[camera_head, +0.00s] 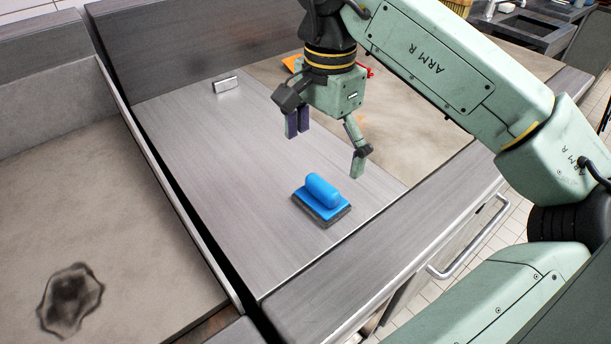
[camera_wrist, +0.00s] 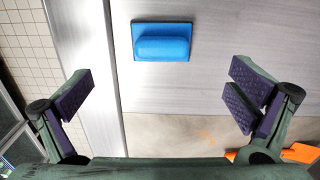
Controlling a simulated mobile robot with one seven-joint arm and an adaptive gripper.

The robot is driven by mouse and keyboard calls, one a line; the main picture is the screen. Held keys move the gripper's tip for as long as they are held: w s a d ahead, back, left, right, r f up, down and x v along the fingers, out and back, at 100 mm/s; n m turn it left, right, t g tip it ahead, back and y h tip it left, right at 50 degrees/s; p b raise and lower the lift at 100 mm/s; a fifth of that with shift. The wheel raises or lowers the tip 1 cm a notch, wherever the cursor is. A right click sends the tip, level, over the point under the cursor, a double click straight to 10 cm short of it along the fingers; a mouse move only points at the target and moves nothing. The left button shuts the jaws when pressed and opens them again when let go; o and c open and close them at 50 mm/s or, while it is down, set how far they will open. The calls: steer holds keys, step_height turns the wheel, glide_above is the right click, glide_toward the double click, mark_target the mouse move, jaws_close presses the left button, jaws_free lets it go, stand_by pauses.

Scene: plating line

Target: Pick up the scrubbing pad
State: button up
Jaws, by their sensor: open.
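The scrubbing pad (camera_head: 321,198) has a blue body with a rounded blue handle and a dark underside. It lies handle up on the steel counter (camera_head: 215,165), near its front edge. It also shows in the wrist view, as a blue block (camera_wrist: 162,42) at the top, beyond and between my fingers. My gripper (camera_head: 327,150) is open and empty, above the counter and up-picture from the pad, not touching it. In the wrist view my gripper (camera_wrist: 160,100) has its fingers spread wide, with purple finger pads.
A small metal block (camera_head: 225,85) lies at the back of the counter. An orange item (camera_head: 292,63) lies behind my gripper, partly hidden. A raised strip and dark gap border the counter on the left, beside a stained griddle-like surface (camera_head: 130,190). A handle bar (camera_head: 470,240) runs along the front.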

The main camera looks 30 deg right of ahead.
mark_target(322, 184)
step_height(322, 184, down, 5)
steer(key=b, duration=0.3)
steer(key=shift+s, duration=0.15)
steer(key=f+b, duration=0.1)
steer(key=f, duration=0.1)
steer(key=f+b, duration=0.1)
steer(key=f, duration=0.1)
steer(key=f+b, duration=0.1)
steer(key=f, duration=0.1)
steer(key=shift+w, duration=0.25)
steer(key=shift+r, duration=0.15)
steer(key=shift+c, duration=0.4)
steer(key=c, duration=1.3)
